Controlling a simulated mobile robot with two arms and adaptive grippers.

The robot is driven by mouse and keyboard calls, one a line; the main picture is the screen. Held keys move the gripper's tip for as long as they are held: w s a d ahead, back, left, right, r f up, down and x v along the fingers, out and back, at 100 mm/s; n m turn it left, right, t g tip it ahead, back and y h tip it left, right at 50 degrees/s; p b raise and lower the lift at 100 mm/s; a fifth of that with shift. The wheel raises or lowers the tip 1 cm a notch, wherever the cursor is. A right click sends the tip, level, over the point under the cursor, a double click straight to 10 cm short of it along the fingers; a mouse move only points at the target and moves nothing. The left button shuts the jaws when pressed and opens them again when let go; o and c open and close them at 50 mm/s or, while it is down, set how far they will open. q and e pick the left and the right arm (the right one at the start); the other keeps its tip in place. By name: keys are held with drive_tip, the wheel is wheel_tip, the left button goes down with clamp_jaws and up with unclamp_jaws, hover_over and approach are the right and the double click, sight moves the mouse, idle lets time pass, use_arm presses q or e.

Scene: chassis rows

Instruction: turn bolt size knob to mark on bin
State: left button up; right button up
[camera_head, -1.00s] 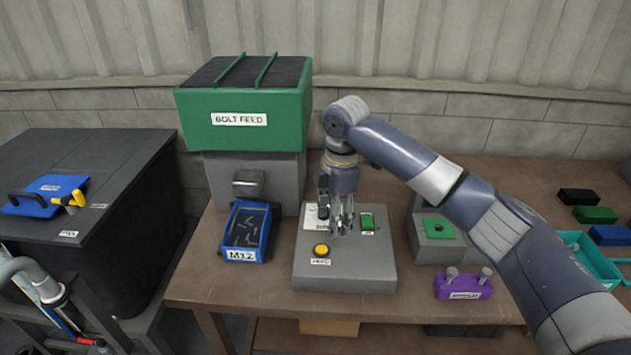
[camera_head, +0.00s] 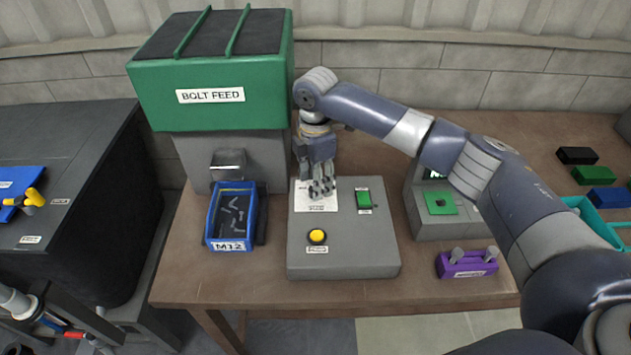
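My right gripper (camera_head: 322,192) points down over the label plate at the box's back left. I cannot make out a size knob; the gripper covers part of that area. The finger gap and any contact are unclear. The blue bin (camera_head: 211,222), marked M12 on its front, holds dark bolts left of the box. My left gripper is not in view.
The green bolt feed hopper (camera_head: 207,115) stands behind the bin. Right of the box are a grey fixture with a green plate (camera_head: 439,203) and a purple block (camera_head: 465,265) with two pins. Coloured blocks and a teal tray (camera_head: 595,225) lie farther right.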

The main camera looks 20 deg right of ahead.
wheel_tip(320, 180, down, 2)
drive_tip(key=shift+f, duration=0.1)
drive_tip(key=c, duration=1.1)
drive_tip(key=shift+r+m+p, duration=0.2)
drive_tip(key=shift+m+p, duration=0.2)
drive_tip(key=shift+p, duration=0.45)
drive_tip(key=m+p, duration=0.5)
drive_tip(key=p, duration=0.2)
drive_tip(key=shift+m, duration=0.3)
use_arm(q)
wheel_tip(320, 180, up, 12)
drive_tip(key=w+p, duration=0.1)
drive_tip(key=p, duration=0.2)
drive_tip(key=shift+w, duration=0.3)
use_arm(e)
drive_tip(key=shift+f+m, duration=0.1)
drive_tip(key=shift+m, duration=1.6)
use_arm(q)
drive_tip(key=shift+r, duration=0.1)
